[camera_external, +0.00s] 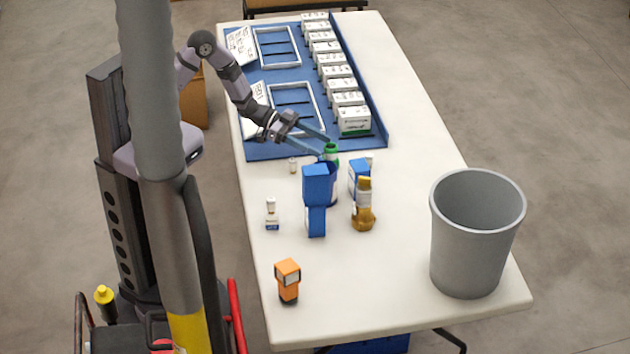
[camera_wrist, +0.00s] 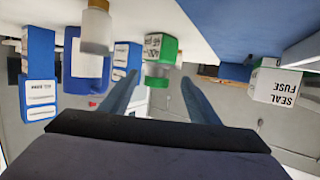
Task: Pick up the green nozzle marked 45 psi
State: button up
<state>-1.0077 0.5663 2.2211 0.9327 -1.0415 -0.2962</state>
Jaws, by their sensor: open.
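A green object (camera_external: 331,149) with a pale label stands on the table, partly hidden behind blue items; it is probably the green nozzle. In the wrist view, which looks upside down, it appears as a green and white piece (camera_wrist: 161,47) beyond my fingertips, nearer the left finger. I cannot read 45 psi on it. My gripper (camera_external: 322,147) reaches in from the left, close to the green object. In the wrist view my two fingers (camera_wrist: 158,80) are spread apart with nothing clearly held between them. Whether a fingertip touches the green object I cannot tell.
Blue labelled items (camera_external: 316,198) and an amber bottle (camera_external: 364,205) crowd the near side. A small white-capped bottle (camera_external: 271,213) and an orange device (camera_external: 288,281) stand nearer. A blue tray (camera_external: 373,128) with several white boxes lies behind. A grey bin (camera_external: 474,240) stands right.

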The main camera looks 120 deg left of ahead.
aim_at(331, 151)
jog(key=shift+x, duration=2.6)
jog(key=shift+d, duration=0.2)
jog(key=shift+c, duration=0.7)
jog(key=shift+r, duration=0.1)
jog(key=c, duration=1.2)
jog(key=shift+r, duration=0.1)
notch_tip(331, 151, up, 10)
jog(key=shift+f+p, duration=0.1)
jog(key=shift+p, duration=0.7)
